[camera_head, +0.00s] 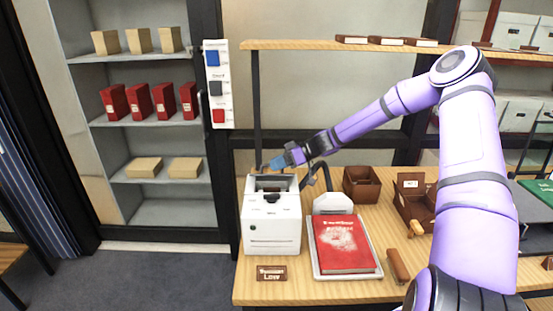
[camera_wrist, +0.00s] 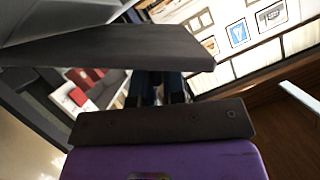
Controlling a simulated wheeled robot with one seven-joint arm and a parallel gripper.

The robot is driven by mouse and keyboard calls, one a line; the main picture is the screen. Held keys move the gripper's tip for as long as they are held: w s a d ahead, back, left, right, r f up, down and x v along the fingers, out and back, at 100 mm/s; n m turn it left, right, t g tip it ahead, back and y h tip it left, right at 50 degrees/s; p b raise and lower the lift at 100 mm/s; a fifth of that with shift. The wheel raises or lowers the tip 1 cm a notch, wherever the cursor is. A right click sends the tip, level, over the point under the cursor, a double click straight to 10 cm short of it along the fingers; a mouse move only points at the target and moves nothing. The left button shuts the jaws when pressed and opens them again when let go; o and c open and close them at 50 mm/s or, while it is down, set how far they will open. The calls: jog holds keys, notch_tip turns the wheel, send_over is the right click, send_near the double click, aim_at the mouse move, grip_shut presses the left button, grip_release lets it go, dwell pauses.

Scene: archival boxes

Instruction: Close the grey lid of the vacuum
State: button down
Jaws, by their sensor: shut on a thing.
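The vacuum (camera_head: 272,232) is a white box-shaped machine at the left front of the wooden table, with a recess in its top. My gripper (camera_head: 277,163) is above the back of the machine, its blue fingers pointing left. In the wrist view, a dark grey slab (camera_wrist: 110,48), which looks like the raised lid, crosses in front of the fingers (camera_wrist: 160,90) and hides their tips. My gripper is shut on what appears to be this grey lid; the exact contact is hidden. The lid does not show clearly in the head view.
A red book (camera_head: 343,245) lies on a white tray right of the vacuum. A brown label plate (camera_head: 271,273) is in front. Brown boxes (camera_head: 362,185) stand behind right. A wooden shelf (camera_head: 300,45) overhangs the table, with a dark post behind my gripper.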

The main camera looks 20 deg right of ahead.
jog(key=shift+s+a+f+n+t+h, duration=0.2)
jog(key=shift+s+f+n+t, duration=0.2)
jog(key=shift+s+f+n, duration=0.15)
jog(key=shift+s+a+f+n+t+h, duration=0.2)
jog(key=shift+s+f+n+t, duration=0.2)
jog(key=shift+n, duration=0.25)
jog(key=shift+s+a+f+n+t+h, duration=0.1)
jog(key=shift+s+f+n+t+h, duration=0.05)
jog(key=shift+s+f+n+t, duration=0.3)
jog(key=shift+s+a+f+n+t+h, duration=0.15)
jog(key=shift+f+n+t, duration=0.1)
jog(key=shift+f+n, duration=0.25)
jog(key=shift+d, duration=0.1)
jog(key=c, duration=1.2)
grip_release()
jog(key=shift+f, duration=0.1)
jog(key=v, duration=1)
jog(key=shift+d, duration=0.3)
jog(key=shift+s, duration=0.1)
